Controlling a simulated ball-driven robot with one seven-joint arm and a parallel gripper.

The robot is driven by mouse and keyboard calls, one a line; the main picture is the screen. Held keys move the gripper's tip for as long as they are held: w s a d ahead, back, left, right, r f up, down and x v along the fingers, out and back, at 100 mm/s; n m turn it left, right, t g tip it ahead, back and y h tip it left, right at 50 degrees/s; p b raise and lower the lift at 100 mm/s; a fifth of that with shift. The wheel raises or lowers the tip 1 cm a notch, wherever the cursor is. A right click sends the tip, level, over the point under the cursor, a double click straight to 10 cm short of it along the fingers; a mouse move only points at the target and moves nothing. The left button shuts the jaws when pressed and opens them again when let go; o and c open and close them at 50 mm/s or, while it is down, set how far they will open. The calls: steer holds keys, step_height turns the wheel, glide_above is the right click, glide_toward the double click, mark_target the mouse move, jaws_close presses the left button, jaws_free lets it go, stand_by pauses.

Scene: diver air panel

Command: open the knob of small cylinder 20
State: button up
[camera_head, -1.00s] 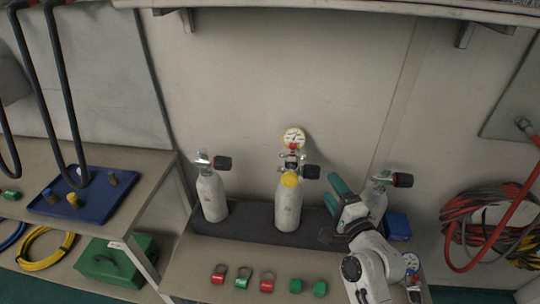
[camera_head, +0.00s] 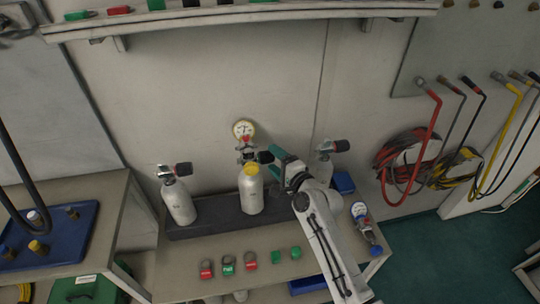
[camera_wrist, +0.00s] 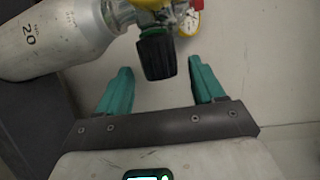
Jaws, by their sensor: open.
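Small cylinder 20 (camera_wrist: 55,38) is pale grey, with "20" printed on its side in the wrist view. It appears to be the middle cylinder (camera_head: 251,193) in the head view, upright, with a yellow collar and a gauge (camera_head: 244,130) above. Its black knob (camera_wrist: 157,57) points toward my gripper (camera_wrist: 160,68). In the head view the knob (camera_head: 265,157) is just left of my gripper (camera_head: 275,164). The teal fingers are open, one on each side of the knob's line, with gaps on both sides. I cannot tell how deep the knob sits between them.
Other cylinders stand left (camera_head: 179,202) and right (camera_head: 322,169), the right one partly behind my gripper. A dark rack (camera_head: 213,213) holds the cylinders. Red and green tags (camera_head: 228,265) lie in front. Hoses (camera_head: 410,160) hang on the wall.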

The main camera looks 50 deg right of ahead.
steer(key=shift+x, duration=1.35)
steer(key=c, duration=1)
steer(key=b, duration=0.3)
steer(key=shift+f+t, duration=0.3)
steer(key=shift+f, duration=0.1)
